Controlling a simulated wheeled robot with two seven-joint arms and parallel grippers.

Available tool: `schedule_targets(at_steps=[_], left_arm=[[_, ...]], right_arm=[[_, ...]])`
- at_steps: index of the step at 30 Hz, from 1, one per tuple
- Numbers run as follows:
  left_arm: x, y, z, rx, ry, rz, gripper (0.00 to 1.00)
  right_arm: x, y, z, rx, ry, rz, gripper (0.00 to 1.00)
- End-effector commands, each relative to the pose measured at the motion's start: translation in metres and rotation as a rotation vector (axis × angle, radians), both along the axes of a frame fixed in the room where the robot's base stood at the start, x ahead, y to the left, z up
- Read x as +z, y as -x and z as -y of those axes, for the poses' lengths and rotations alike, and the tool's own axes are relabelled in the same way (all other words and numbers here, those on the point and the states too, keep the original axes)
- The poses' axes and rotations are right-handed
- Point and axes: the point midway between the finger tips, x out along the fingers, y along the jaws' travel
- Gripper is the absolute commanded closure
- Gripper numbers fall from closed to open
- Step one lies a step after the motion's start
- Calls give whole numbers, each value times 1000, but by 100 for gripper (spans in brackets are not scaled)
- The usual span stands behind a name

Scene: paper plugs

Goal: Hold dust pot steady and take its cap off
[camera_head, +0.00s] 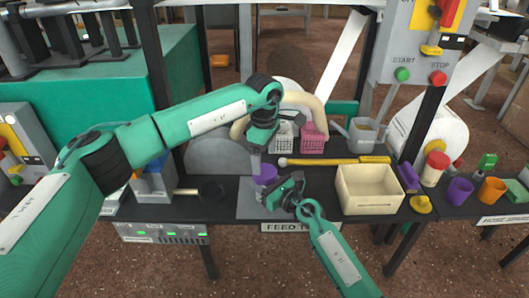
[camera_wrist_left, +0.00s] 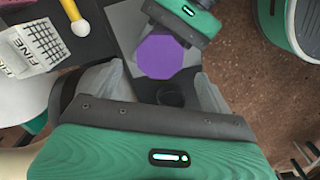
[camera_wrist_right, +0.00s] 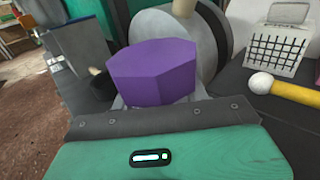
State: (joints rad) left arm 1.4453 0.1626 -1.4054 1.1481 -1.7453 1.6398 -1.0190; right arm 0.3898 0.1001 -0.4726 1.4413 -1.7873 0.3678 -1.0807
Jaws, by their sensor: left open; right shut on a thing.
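The dust pot (camera_head: 265,174) is a purple many-sided pot with a flat top, standing on a grey pad on the black table. It also shows in the left wrist view (camera_wrist_left: 160,56) and right wrist view (camera_wrist_right: 155,72). I cannot make out a seam between pot and cap. My right gripper (camera_head: 284,190) is shut on the pot from its near right side. My left gripper (camera_head: 256,162) is open and empty, pointing down close above the pot; in the left wrist view, the pot lies beyond its spread fingers.
A dark-headed mallet (camera_head: 211,191) lies left of the pot.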

Motion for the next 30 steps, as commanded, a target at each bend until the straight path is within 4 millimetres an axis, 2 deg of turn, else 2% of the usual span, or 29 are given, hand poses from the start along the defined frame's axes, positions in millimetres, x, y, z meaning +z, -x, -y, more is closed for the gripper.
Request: schedule_targets(at_steps=[6, 13, 17, 24, 30], left_arm=[[15, 0, 0, -250, -2, 3, 16], [17, 0, 0, -367, -3, 3, 16], [2, 1, 0, -372, -3, 1, 16], [-36, 0, 0, -369, -1, 1, 16], [-55, 0, 1, -369, -2, 3, 16]], right_arm=[[-2, 0, 0, 0, 2, -2, 100], [-2, 0, 0, 0, 2, -2, 100], [-2, 0, 0, 1, 2, -2, 100], [-2, 0, 0, 1, 2, -2, 100], [-2, 0, 0, 0, 2, -2, 100]])
